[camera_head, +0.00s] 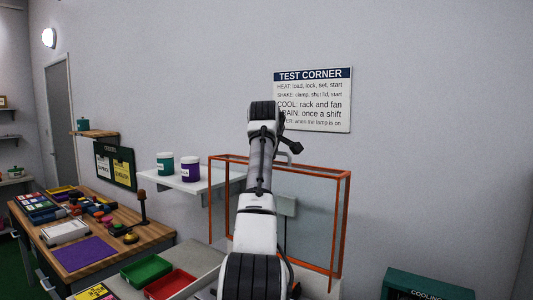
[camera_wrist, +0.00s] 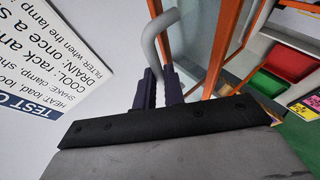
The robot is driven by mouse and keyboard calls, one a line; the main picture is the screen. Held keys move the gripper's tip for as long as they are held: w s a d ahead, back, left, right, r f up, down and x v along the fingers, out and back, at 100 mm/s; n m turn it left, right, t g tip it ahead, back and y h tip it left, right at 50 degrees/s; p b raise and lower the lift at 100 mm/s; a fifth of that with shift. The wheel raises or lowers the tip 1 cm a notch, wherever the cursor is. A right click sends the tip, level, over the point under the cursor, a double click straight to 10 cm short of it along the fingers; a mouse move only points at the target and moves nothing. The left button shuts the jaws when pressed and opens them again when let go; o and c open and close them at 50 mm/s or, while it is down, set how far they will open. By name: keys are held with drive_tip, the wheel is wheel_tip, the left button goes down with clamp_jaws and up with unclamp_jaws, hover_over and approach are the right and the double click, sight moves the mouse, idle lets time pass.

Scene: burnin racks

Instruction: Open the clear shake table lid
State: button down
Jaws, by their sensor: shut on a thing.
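The clear lid with orange edges (camera_head: 341,230) stands raised in the head view, behind and around my arm. Part of its orange frame (camera_wrist: 222,45) also shows in the wrist view. A curved grey handle (camera_wrist: 152,42) runs down between the dark fingers of my gripper (camera_wrist: 160,84), which is shut on it. In the head view my gripper (camera_head: 291,143) is small and dark above the lid's top edge, and its grip on the handle cannot be made out there. My arm covers the middle of the lid and much of what is below it.
A white wall shelf with a teal jar (camera_head: 165,164) and a purple jar (camera_head: 190,169) is left of the lid. The test corner sign (camera_head: 313,100) hangs close behind my gripper. Green (camera_head: 147,270) and red (camera_head: 171,284) trays lie lower left. A green cooling box (camera_head: 425,287) stands lower right.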

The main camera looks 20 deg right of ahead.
drive_tip(key=shift+r, duration=0.35)
drive_tip(key=c, duration=1.5)
unclamp_jaws()
drive_tip(key=shift+f, duration=0.15)
drive_tip(key=shift+s+a+b, duration=0.15)
drive_tip(key=shift+s+b, duration=0.15)
drive_tip(key=shift+b, duration=0.2)
drive_tip(key=b+v, duration=0.5)
drive_tip(key=v, duration=0.8)
drive_tip(key=shift+r, duration=0.2)
drive_tip(key=shift+a, duration=0.1)
